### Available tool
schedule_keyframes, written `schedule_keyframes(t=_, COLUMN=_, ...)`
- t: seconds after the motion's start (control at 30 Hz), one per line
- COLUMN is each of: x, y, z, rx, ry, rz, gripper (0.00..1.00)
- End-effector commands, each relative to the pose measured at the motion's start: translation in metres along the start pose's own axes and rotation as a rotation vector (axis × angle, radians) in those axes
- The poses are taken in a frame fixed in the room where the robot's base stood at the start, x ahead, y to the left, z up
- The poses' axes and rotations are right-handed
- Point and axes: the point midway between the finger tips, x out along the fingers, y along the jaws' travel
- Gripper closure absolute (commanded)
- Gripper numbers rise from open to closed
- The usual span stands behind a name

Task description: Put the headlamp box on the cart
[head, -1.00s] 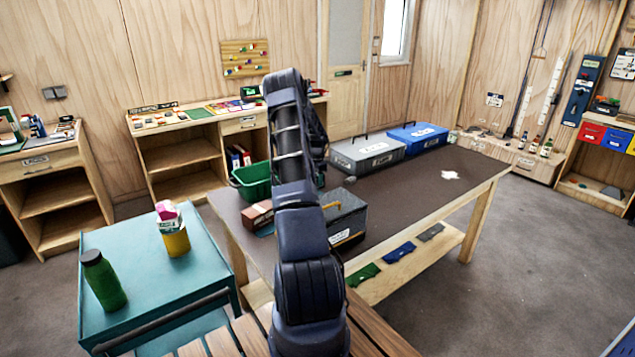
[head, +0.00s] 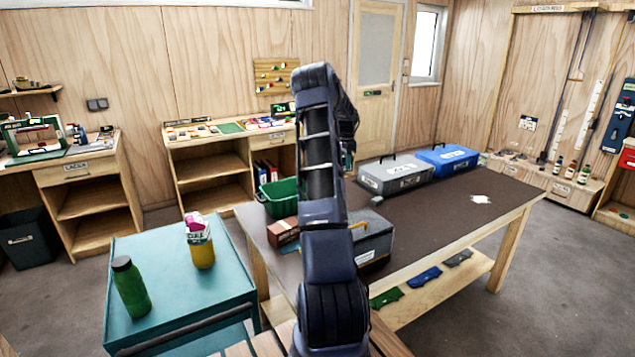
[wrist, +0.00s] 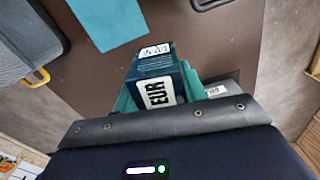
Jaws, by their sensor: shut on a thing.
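The headlamp box, a dark blue box with white labels (wrist: 150,68), is in the wrist view between the teal fingers of my gripper (wrist: 160,88). The fingers are shut on it, one on each side. It appears above the dark tabletop. In the head view my arm hides the gripper and the box. The cart (head: 180,301) is teal and stands left of my arm.
The brown-topped table (head: 440,205) carries a green bin (head: 280,200), a reddish-brown box (head: 283,232), a dark toolbox with a yellow handle (head: 374,243), a grey case (head: 396,178) and a blue case (head: 447,158). The cart's front and right top is clear.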

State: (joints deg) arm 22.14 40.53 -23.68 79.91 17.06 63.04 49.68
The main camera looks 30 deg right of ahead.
Motion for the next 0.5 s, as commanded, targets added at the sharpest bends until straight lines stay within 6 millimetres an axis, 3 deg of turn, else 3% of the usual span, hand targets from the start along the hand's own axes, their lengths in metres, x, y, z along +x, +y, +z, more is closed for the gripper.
schedule_keyframes(t=0.27, x=-0.005, y=-0.003, z=0.005, rx=-0.011, ry=0.0, rz=0.001, gripper=0.84)
schedule_keyframes(t=0.37, x=-0.005, y=-0.011, z=0.023, rx=-0.047, ry=-0.001, rz=0.001, gripper=0.84)
schedule_keyframes(t=0.5, x=-0.007, y=-0.031, z=0.067, rx=-0.144, ry=-0.003, rz=0.002, gripper=0.84)
